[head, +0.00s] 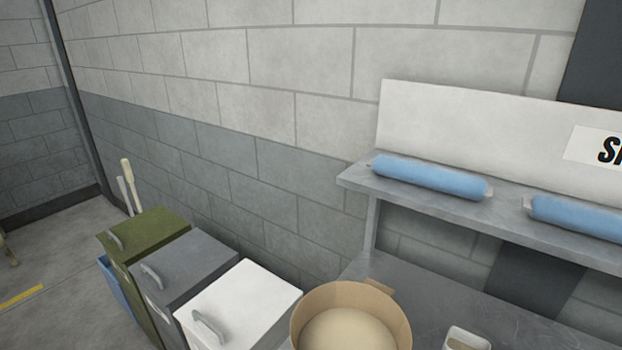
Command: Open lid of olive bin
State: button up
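The olive bin (143,302) stands at the left end of a row of bins by the wall. Its lid (150,230) looks shut and has a pale curved handle (115,239) near its front left edge. Much of the bin's front is cut off or hidden by the grey bin beside it. My gripper is not in view.
A grey bin (195,262) and a white bin (243,298) stand beside it, both lids shut. A blue item (117,285) is left of the olive bin. A round tan container (350,302) is at front center. A metal shelf (430,197) holds blue rolls (430,176). Floor (60,305) at left looks open.

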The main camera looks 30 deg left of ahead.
aim_at(127, 240)
jog(key=u, duration=1.95)
jog(key=i+j+u, duration=0.15)
jog(key=u, duration=0.35)
jog(key=i+j+u, duration=0.25)
jog(key=i, duration=0.3)
jog(key=i+u, duration=0.25)
jog(key=i, duration=0.25)
jog(key=i+j+z, duration=0.1)
jog(key=i+z, duration=0.3)
jog(key=i+j+z, duration=0.35)
jog(key=i, duration=0.2)
